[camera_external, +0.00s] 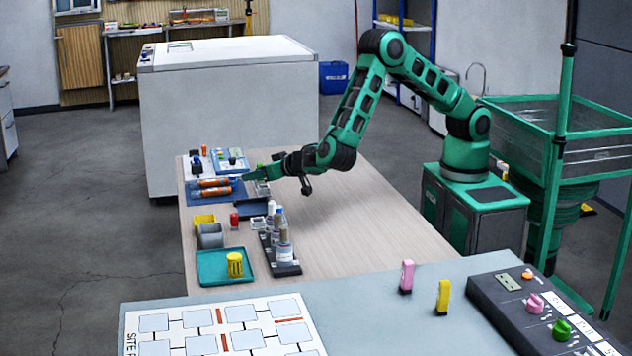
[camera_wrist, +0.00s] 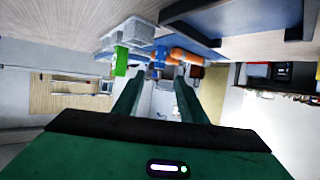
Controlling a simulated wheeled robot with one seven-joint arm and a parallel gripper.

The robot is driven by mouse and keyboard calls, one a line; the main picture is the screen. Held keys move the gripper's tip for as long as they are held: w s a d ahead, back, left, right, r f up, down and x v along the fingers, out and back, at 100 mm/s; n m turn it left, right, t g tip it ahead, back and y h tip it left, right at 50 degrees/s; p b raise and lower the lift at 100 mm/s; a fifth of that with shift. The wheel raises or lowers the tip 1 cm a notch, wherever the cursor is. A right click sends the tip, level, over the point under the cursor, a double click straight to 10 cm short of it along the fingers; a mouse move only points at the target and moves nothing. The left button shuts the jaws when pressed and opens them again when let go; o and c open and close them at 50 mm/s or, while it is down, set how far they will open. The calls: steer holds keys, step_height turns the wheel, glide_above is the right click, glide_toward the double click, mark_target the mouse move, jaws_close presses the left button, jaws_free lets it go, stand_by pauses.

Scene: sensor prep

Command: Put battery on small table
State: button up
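Two orange cylinders with dark bands (camera_external: 215,187), which look like batteries, lie on a blue mat (camera_external: 197,199) at the far left of the wooden table (camera_external: 340,215). In the wrist view, which appears upside down, orange cylinders (camera_wrist: 188,54) show beyond the fingers. My gripper (camera_external: 248,174) is just right of them in the external view, low over the table. Its two fingers (camera_wrist: 157,95) are apart with nothing visible between them. I cannot tell which surface is the small table; a grey table (camera_external: 375,305) stands in front.
A dark tray (camera_external: 252,208), grey and yellow bins, a bottle rack (camera_external: 284,268) and a teal tray (camera_external: 210,275) line the left side. A blue-white device (camera_external: 231,161) stands behind the mat. The wooden table's right half is clear. The grey table holds a printed board and control panel.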

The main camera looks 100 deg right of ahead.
steer(key=s+d+r+g+y, duration=0.1)
steer(key=s+d+r+g, duration=0.2)
steer(key=s+d+r, duration=0.6)
steer(key=s+d+r+g+y, duration=0.2)
steer(key=s+y, duration=0.1)
steer(key=s, duration=1.1)
steer(key=s+d+r+n+g+y, duration=0.1)
steer(key=s+d+r+g+y, duration=0.1)
steer(key=s, duration=1.2)
steer(key=shift+s+d+r+y, duration=0.2)
steer(key=shift+r+y, duration=0.2)
steer(key=shift+r, duration=0.35)
steer(key=shift+o, duration=0.2)
steer(key=s+a+n+y, duration=0.1)
steer(key=s+a+y, duration=0.1)
steer(key=s, duration=0.5)
steer(key=s+a+n+y, duration=0.2)
steer(key=s+a, duration=0.3)
steer(key=s, duration=0.3)
steer(key=shift+g, duration=0.4)
steer(key=shift+o, duration=0.3)
steer(key=shift+s+a, duration=0.3)
steer(key=shift+s, duration=0.15)
